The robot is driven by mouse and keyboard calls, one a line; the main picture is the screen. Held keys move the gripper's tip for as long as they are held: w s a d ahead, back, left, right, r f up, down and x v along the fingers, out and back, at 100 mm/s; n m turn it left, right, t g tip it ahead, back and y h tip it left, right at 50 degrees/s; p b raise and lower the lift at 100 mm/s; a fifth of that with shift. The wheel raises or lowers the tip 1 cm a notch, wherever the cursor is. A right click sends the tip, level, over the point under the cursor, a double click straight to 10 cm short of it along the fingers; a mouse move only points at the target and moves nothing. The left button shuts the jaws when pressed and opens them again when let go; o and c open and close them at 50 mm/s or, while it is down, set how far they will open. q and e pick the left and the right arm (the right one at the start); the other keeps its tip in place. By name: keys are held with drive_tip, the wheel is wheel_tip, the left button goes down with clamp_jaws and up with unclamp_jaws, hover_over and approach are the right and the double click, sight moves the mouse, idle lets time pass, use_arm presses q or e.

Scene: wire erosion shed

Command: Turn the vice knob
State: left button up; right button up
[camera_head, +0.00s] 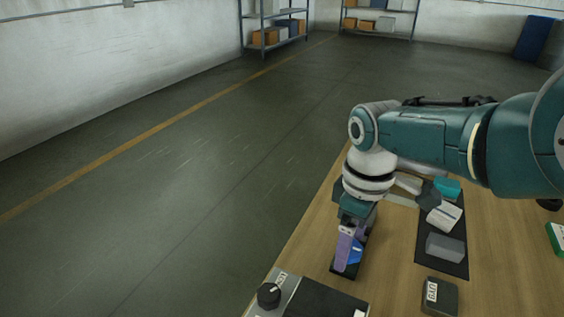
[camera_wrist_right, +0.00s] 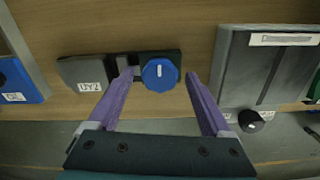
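The vice knob (camera_wrist_right: 160,75) is a round blue knob with a white mark on its face, on a dark base (camera_wrist_right: 146,57) in the right wrist view. In the head view part of the blue knob (camera_head: 356,251) shows beside the purple fingers, low on the table. My right gripper (camera_wrist_right: 158,72) is open, with one purple finger on each side of the knob. I cannot tell whether either finger touches it. In the head view this gripper (camera_head: 346,250) points down at the knob. My left gripper is not in view.
A grey box with a black knob (camera_head: 268,295) stands at the table's near left edge. A labelled dark block (camera_head: 440,296) lies to the right.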

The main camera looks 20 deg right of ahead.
drive_tip(key=shift+r, duration=0.1)
wheel_tip(320, 180, up, 10)
drive_tip(key=p, duration=0.7)
drive_tip(key=shift+p, duration=0.4)
drive_tip(key=shift+s+f, duration=0.1)
drive_tip(key=shift+f, duration=0.1)
